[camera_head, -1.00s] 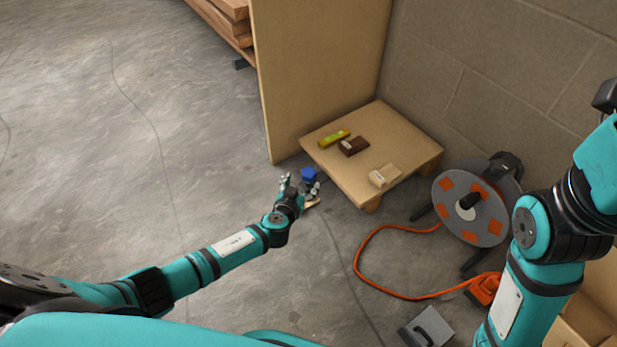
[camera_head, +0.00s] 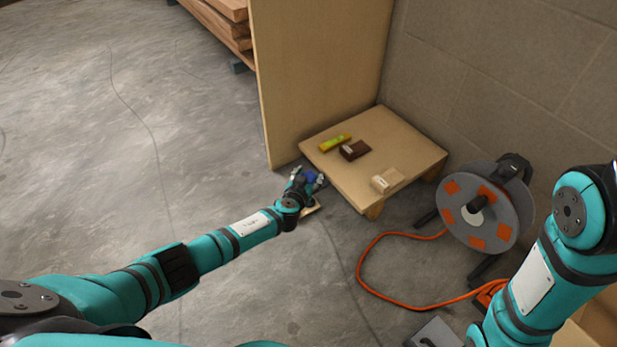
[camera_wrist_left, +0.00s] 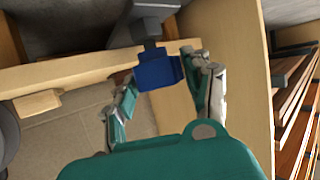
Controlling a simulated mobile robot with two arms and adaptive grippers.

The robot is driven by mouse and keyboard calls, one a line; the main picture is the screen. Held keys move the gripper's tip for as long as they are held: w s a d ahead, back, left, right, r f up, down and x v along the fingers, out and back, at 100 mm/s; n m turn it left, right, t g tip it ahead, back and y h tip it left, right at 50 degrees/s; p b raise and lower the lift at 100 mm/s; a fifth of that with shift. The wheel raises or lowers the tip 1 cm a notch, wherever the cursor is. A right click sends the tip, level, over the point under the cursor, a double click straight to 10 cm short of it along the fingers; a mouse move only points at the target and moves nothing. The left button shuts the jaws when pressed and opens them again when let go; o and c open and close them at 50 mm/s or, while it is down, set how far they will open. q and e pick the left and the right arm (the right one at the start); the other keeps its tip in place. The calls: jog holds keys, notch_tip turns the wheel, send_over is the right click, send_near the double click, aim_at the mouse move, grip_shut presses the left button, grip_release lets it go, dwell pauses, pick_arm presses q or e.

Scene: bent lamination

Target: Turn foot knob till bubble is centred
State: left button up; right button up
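The blue foot knob (camera_head: 311,177) sits low at the near left corner of the wooden platform (camera_head: 408,148). In the left wrist view the knob (camera_wrist_left: 155,73) hangs on a dark stem below a grey bracket. My left gripper (camera_head: 306,181) is at the knob; in the wrist view its fingers (camera_wrist_left: 165,95) are spread on either side. The right-hand finger is close to the knob, and a gap shows at the other. A yellow-green spirit level (camera_head: 335,142) lies on the platform; its bubble is too small to read. My right gripper is out of view.
A dark brown block (camera_head: 355,150) and a pale block (camera_head: 387,180) lie on the platform. A tall wooden panel (camera_head: 318,80) stands behind its left side. A cable reel (camera_head: 485,208) with orange cord is at the right. Bare floor lies to the left.

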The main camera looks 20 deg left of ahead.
pick_arm(q)
jog(key=c, duration=0.7)
jog(key=shift+f, duration=0.1)
